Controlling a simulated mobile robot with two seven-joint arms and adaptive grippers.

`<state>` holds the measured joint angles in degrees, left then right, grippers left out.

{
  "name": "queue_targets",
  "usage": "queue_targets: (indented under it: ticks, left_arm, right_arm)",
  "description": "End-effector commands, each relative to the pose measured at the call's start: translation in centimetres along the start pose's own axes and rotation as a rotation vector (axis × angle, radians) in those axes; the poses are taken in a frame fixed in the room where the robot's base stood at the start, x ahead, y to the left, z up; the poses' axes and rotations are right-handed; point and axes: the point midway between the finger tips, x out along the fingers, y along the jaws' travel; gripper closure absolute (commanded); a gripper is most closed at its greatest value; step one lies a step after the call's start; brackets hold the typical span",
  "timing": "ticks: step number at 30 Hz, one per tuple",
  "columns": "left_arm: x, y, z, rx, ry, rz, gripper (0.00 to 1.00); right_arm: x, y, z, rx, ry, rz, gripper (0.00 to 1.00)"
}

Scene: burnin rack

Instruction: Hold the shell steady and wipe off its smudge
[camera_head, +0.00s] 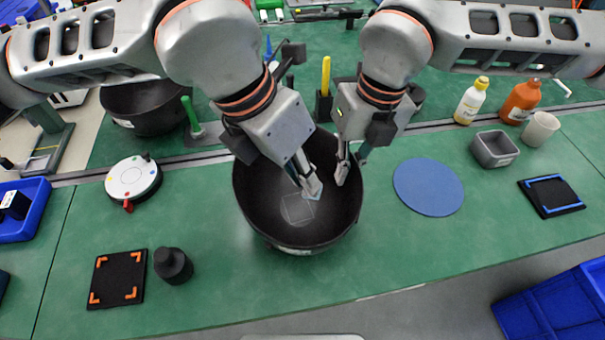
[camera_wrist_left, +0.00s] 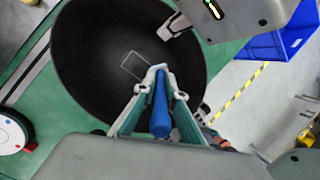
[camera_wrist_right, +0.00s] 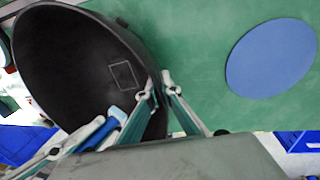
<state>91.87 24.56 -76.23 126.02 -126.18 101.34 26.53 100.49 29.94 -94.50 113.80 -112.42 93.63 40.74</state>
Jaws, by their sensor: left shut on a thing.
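The black bowl-shaped shell (camera_head: 262,205) stands on the green bench. A thin pale square outline (camera_head: 297,208) marks its inner floor, with a faint greyish patch; it also shows in the left wrist view (camera_wrist_left: 133,66). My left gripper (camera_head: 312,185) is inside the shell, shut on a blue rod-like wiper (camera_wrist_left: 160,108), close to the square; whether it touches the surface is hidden. My right gripper (camera_head: 348,170) is at the shell's right rim. In the right wrist view its fingers (camera_wrist_right: 158,88) straddle the wall, one inside and one outside, with a small gap.
A blue round mat (camera_head: 428,187) lies right of the shell, with a grey tin (camera_head: 494,149) and bottles (camera_head: 471,101) beyond. A white round turntable (camera_head: 133,180), a black knob (camera_head: 173,265) and an orange-cornered pad (camera_head: 117,279) lie left. A second black shell (camera_head: 148,105) stands behind.

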Motion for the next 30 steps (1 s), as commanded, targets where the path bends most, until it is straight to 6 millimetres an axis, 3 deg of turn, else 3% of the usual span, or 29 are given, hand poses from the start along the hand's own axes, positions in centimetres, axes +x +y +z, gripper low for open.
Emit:
queue_targets:
  ticks: [5,8,9,20,25,30]
  left_arm:
    - [0.0,0.0,0.0,0.0,0.0,0.0,1.0]
    - [0.0,0.0,0.0,0.0,0.0,0.0,1.0]
    - [0.0,0.0,0.0,0.0,0.0,0.0,1.0]
    - [0.0,0.0,0.0,0.0,0.0,0.0,1.0]
    - [0.0,0.0,0.0,0.0,-0.001,0.0,1.0]
    - [0.0,0.0,0.0,0.0,-0.001,0.0,1.0]
  right_arm:
    - [0.1,0.0,0.0,0.0,0.001,-0.001,1.0]
    - [0.1,0.0,0.0,0.0,0.001,-0.001,0.78]
    - [0.1,0.0,0.0,0.0,0.001,-0.001,0.76]
    - [-0.3,0.0,0.0,0.0,-0.001,0.0,0.76]
    - [-2.3,0.0,0.1,0.002,-0.004,0.0,0.76]
    - [-5.8,0.0,0.1,0.001,-0.005,-0.001,0.76]
